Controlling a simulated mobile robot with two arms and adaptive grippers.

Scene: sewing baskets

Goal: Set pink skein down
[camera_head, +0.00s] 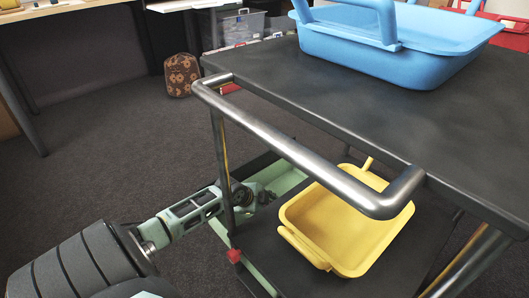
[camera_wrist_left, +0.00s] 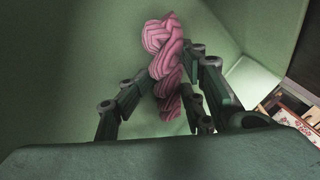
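The pink skein (camera_wrist_left: 166,50) is a braided bundle in the left wrist view. It lies lengthwise between the fingers of my left gripper (camera_wrist_left: 168,80), which close in on it from both sides and appear to touch it. Pale green basket walls surround it. In the head view my left gripper (camera_head: 258,194) reaches into the green basket (camera_head: 288,180) under the cart's top shelf. The skein cannot be made out there. Whether the skein rests on the basket floor is not clear. My right gripper is not in view.
A yellow basket (camera_head: 290,213) stands beside the green one on the lower shelf (camera_head: 300,275). The metal handle (camera_head: 300,155) and top shelf (camera_head: 290,75) are above my gripper. A blue basket (camera_head: 350,45) stands on top. A cart post (camera_head: 222,165) is close to my arm.

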